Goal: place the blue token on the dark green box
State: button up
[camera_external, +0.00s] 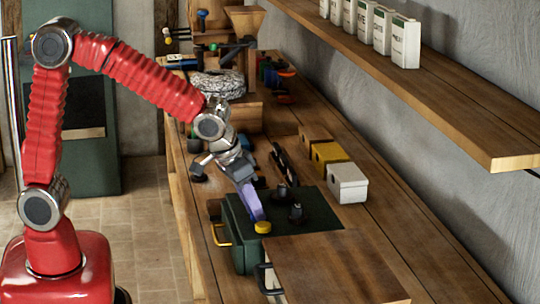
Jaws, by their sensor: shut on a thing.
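My gripper (259,218) reaches down at a slant, with pale purple-blue fingers, over the near left part of the dark green box (242,256). It is shut on a small yellow round piece (263,227) at the fingertips, at about the level of the box top. I cannot tell whether this piece touches the box. The box stands on the wooden bench and has a yellow handle on its left side and dark knobs on top. I cannot make out a separate blue token.
A brown wooden board (335,268) lies in front of the box. White (347,184), yellow (328,156) and brown boxes stand behind it to the right. A wall shelf (440,105) with white cartons (405,42) overhangs the bench's right side. A coiled roll (217,85) and tools sit farther back.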

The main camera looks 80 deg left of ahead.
jog(key=o, duration=0.7)
jog(key=v, duration=1.2)
jog(key=shift+s+r, duration=0.1)
jog(key=shift+s+a+f+m+t+h, duration=0.4)
jog(key=shift+s+a, duration=0.7)
jog(key=shift+s, duration=2.15)
jog(key=shift+s+a+f+m+t, duration=0.15)
jog(key=shift+s+a+m, duration=0.7)
jog(key=shift+s, duration=2.4)
jog(key=shift+s+a+f+m+t+h, duration=0.2)
jog(key=shift+s+a, duration=1.15)
jog(key=shift+s, duration=1.9)
